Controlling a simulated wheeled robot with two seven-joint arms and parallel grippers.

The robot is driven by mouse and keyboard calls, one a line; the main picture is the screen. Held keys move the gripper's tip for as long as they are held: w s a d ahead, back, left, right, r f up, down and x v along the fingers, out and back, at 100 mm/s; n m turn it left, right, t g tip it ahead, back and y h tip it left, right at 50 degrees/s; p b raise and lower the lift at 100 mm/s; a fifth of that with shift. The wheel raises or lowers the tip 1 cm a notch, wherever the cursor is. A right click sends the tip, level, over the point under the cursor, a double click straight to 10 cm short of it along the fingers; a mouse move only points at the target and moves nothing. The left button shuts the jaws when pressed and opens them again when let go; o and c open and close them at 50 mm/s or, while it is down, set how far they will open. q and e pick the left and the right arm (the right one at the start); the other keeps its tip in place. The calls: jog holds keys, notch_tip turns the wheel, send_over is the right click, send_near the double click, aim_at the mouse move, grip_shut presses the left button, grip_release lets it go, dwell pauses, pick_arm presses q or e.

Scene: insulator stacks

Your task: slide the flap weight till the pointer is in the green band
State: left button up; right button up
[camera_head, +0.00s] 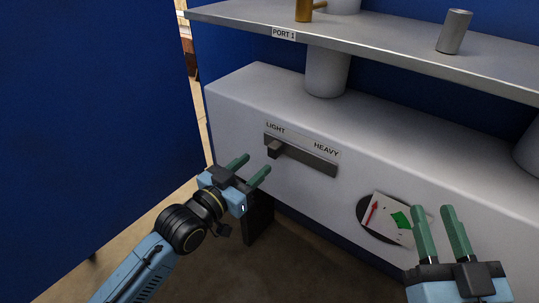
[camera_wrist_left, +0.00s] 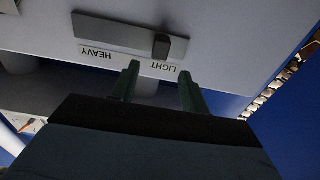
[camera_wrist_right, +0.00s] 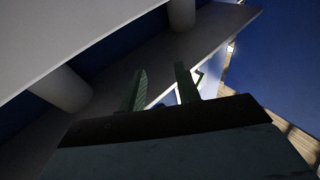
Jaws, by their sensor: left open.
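The flap weight is a small dark block (camera_head: 274,149) at the LIGHT end of a dark slot (camera_head: 312,162) in the grey housing. It also shows in the left wrist view (camera_wrist_left: 161,46). The gauge (camera_head: 388,219) is at the lower right; its red pointer (camera_head: 372,213) stands left of the green band (camera_head: 402,220). My left gripper (camera_head: 253,168) is open and empty, just below and left of the block, apart from it. My right gripper (camera_head: 437,222) is in front of the gauge's right side and hides part of it. Its fingers are apart with nothing visible between them.
A grey shelf (camera_head: 390,45) labelled PORT 1 overhangs the housing (camera_head: 235,110), with a metal cylinder (camera_head: 454,32) and a brass-coloured part (camera_head: 304,10) on it. A blue wall (camera_head: 95,110) stands at the left. Open space lies in front of the housing.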

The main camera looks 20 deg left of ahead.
aim_at(271, 151)
pick_arm(q)
jog(key=b+x, duration=0.2)
jog(key=x, duration=0.3)
jog(key=shift+w+d, duration=0.1)
jog(key=shift+w, duration=0.15)
jog(key=shift+w+d, duration=0.25)
jog(key=shift+w, duration=0.4)
pick_arm(e)
jog(key=shift+s+d+r+t+y, duration=0.1)
jog(key=shift+s+r+t+y, duration=0.25)
jog(key=shift+r+t, duration=0.5)
jog(key=shift+s+r+t+y, duration=0.1)
jog(key=shift+s+r+t, duration=0.5)
jog(key=shift+r+t, duration=0.2)
jog(key=shift+s+d+r+t+y, duration=0.1)
jog(key=shift+s+r+t+y, duration=0.25)
jog(key=shift+r+t, duration=0.5)
jog(key=shift+s, duration=0.1)
pick_arm(q)
grip_shut()
